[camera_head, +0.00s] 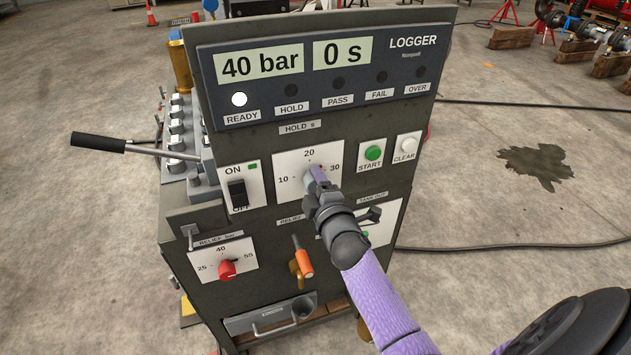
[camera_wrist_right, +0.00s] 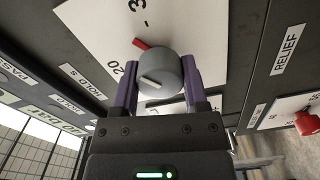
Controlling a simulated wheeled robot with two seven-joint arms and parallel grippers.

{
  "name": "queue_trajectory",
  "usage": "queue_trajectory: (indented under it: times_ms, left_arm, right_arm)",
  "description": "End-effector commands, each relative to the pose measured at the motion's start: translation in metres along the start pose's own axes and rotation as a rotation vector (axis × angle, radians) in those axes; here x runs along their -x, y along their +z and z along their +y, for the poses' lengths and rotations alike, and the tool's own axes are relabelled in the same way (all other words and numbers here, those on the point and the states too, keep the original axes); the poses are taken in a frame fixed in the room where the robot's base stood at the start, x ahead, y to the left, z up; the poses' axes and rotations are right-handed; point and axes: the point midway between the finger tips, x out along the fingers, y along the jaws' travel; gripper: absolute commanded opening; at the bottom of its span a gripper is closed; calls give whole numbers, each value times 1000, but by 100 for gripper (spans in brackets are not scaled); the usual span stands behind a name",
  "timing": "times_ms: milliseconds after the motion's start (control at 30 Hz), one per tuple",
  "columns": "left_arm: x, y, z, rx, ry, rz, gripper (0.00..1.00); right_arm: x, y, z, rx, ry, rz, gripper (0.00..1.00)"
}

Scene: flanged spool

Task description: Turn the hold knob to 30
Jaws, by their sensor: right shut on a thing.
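The grey hold knob (camera_wrist_right: 160,77) sits on a white dial plate (camera_head: 290,163) under the HOLD s label. The plate reads 10, 20 and 30. In the right wrist view the purple fingers of my right gripper (camera_wrist_right: 166,88) are shut on the knob from both sides. A red pointer (camera_wrist_right: 141,43) at the knob's edge lies between the 20 and the 30. In the head view my right gripper (camera_head: 317,178) covers most of the knob. My left gripper is in neither view.
The logger display (camera_head: 300,65) reads 40 bar and 0 s, with READY lit. An ON/OFF switch (camera_head: 237,194) is left of the dial; START (camera_head: 373,153) and CLEAR (camera_head: 408,145) buttons are right. Below are a red relief knob (camera_head: 227,268) and an orange-handled valve (camera_head: 304,260).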

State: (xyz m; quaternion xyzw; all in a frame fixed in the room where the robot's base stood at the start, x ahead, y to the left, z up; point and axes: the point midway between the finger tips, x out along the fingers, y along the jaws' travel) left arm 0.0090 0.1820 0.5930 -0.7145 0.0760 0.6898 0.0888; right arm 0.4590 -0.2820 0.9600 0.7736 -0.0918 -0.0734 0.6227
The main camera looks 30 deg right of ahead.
Motion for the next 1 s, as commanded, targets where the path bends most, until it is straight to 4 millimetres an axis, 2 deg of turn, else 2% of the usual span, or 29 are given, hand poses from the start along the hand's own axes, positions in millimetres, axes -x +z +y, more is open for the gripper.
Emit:
queue_trajectory:
  times_ms: [500,1000]
  left_arm:
    - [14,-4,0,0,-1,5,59]
    - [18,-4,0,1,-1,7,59]
  right_arm:
    - [0,0,-1,-421,-5,-3,0]
    - [0,0,-2,-581,-5,-4,0]
